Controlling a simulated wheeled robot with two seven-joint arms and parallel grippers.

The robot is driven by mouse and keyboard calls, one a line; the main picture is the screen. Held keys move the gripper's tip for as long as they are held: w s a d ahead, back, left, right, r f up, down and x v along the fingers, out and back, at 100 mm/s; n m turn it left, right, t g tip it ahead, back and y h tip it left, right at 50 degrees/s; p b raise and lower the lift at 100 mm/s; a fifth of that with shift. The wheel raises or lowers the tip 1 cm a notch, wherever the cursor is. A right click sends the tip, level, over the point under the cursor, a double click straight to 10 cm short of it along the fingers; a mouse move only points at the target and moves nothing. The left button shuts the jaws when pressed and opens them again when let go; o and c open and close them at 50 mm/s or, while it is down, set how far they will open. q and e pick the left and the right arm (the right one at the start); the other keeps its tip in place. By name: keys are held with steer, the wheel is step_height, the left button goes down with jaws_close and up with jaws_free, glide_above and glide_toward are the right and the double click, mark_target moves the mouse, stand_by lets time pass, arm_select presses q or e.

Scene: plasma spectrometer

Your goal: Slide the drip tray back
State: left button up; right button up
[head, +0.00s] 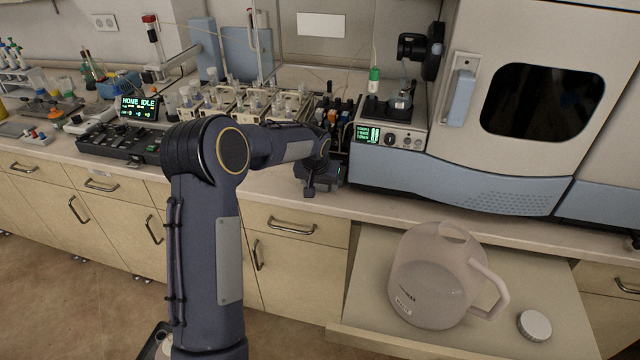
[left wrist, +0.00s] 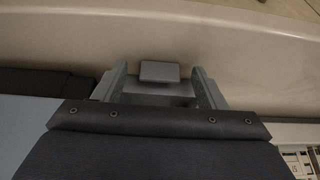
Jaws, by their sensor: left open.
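My left gripper (head: 318,190) is low over the bench top, in front of the rack of dark-capped bottles and just left of the spectrometer's blue front. In the left wrist view its two fingers (left wrist: 160,88) stand apart, so it is open. A small grey tab (left wrist: 160,72) shows between the fingertips; it may be the drip tray's front tab, but I cannot tell whether the fingers touch it. In the head view I cannot make out the drip tray; my arm and gripper cover part of that area. My right gripper is not in view.
The spectrometer (head: 470,180) stands right of the gripper, with a small pump unit (head: 390,130) at its left end. Vial racks (head: 245,100) and a control console (head: 120,140) are to the left. An open drawer (head: 365,300) holds a translucent jug (head: 430,280) and a white cap (head: 535,325).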

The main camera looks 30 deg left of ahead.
arm_select(q)
steer(key=v, duration=0.8)
steer(key=shift+b, duration=0.45)
steer(key=s+d+r+h, duration=0.1)
steer(key=s+d+r, duration=0.15)
steer(key=s, duration=0.65)
steer(key=s+d+r+h, duration=0.15)
steer(key=s+r, duration=0.25)
steer(key=s, duration=0.4)
steer(key=s+d+f, duration=0.1)
steer(key=s+d, duration=0.2)
steer(key=s, duration=0.3)
steer(key=s+d+f+h, duration=0.1)
steer(key=s+d+f, duration=0.1)
steer(key=s, duration=0.4)
steer(key=s+d+f+m+t+h, duration=0.1)
steer(key=s+d, duration=0.3)
steer(key=s, duration=0.3)
steer(key=shift+f, duration=0.25)
steer(key=shift+d+h, duration=0.1)
steer(key=shift+h, duration=0.15)
